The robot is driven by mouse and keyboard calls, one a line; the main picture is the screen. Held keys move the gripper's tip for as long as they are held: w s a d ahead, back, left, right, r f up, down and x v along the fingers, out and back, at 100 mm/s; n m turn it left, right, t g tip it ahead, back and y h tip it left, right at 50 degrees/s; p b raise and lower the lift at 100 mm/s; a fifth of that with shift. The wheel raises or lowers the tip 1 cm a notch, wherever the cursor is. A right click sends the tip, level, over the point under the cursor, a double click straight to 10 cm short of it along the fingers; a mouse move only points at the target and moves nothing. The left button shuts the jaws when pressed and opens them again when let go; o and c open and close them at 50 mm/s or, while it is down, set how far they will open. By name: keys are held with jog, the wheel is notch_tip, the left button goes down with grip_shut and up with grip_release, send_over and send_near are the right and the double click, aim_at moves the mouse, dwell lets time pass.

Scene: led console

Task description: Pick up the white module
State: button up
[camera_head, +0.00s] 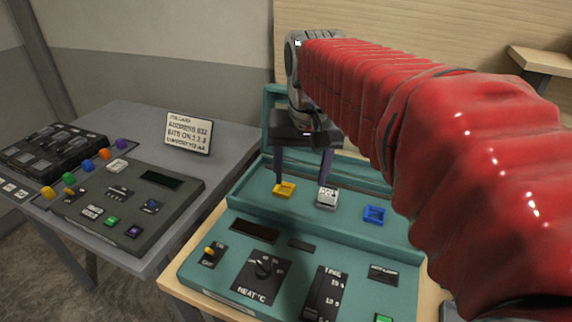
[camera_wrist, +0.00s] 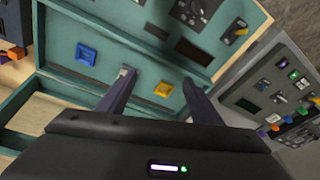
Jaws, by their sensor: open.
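The white module (camera_head: 327,196) sits on the teal console's upper ledge, between the yellow module (camera_head: 284,190) and the blue module (camera_head: 375,214). My gripper (camera_head: 302,178) is open and empty, pointing down above the ledge. In the head view its right finger is over the white module and its left finger is near the yellow one. In the wrist view my gripper (camera_wrist: 157,78) has the yellow module (camera_wrist: 163,89) showing between its fingers. The blue module (camera_wrist: 87,53) lies left of the fingers there. The white module is mostly hidden behind the left finger in that view.
The teal console (camera_head: 215,275) has a heat knob (camera_head: 264,267), a switch and a slider in front of the modules. Its raised lid stands behind. A grey console (camera_head: 75,212) with coloured knobs and a sign (camera_head: 189,133) stand on the grey table at left.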

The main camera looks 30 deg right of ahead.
jog(key=w+d+m+g, duration=0.2)
jog(key=w+d+m, duration=0.2)
jog(key=d, duration=0.8)
jog(key=shift+w+d+r+y, duration=0.15)
jog(key=shift+w+y, duration=0.15)
jog(key=shift+w, duration=0.8)
send_over(329, 191)
jog(key=shift+w+f, duration=0.1)
jog(key=shift+f, duration=4.2)
jog(key=shift+f, duration=2.6)
jog(key=shift+c, duration=0.2)
